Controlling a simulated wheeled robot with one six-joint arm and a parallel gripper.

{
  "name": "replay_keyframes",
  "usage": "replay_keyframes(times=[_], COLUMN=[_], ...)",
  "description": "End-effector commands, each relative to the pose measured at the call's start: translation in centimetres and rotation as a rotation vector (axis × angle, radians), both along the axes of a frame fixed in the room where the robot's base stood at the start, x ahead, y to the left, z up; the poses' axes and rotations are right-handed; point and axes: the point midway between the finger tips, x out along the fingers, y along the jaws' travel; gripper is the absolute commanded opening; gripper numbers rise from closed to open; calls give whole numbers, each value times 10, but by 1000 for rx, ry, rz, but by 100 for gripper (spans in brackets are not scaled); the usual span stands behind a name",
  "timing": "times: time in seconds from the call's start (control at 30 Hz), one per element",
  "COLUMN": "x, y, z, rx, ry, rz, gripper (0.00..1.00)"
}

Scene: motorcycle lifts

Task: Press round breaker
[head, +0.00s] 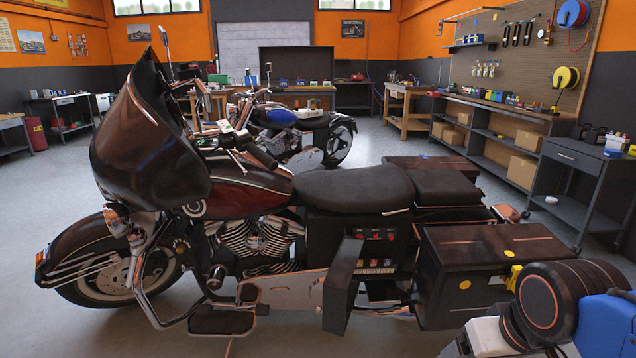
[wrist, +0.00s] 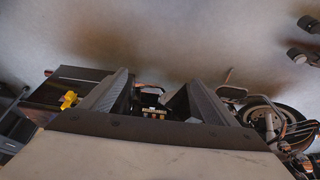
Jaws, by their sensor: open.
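The motorcycle's side panel (head: 378,250) lies below the seat in the head view. It carries a row of small reddish controls (head: 375,234) and a pale strip of small parts under them. I cannot tell which control is the round breaker. In the wrist view the panel's small fittings (wrist: 153,112) show between my fingers, partly hidden by the gripper body. My gripper (wrist: 157,80) is open and empty, its two dark fingers spread on either side of the panel area. My gripper is not visible in the head view; part of my arm shows at lower right.
A dark flap (head: 342,285) sticks out at the panel's left. A saddlebag (head: 480,265) with yellow fittings (head: 513,272) stands to its right; it also shows at left in the wrist view (wrist: 70,85). A second motorcycle (head: 290,130) and benches stand behind.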

Motion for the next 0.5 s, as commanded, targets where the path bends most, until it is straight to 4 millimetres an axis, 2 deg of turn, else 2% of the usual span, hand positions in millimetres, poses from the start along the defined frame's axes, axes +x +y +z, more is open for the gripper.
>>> replay_keyframes(times=[0.03, 0.07, 0.17, 0.3, 0.33, 0.5], x=[0, 0, 4, 23, 30, 77], y=[0, 0, 0, -1, -1, -3], z=[0, 0, 0, -1, -1, -3], rx=[0, 0, 2, 15, 20, 58], ry=[0, 0, -4, -30, -39, -109], rz=[0, 0, -5, -38, -49, -131], gripper=[69, 62, 38, 4, 0, 0])
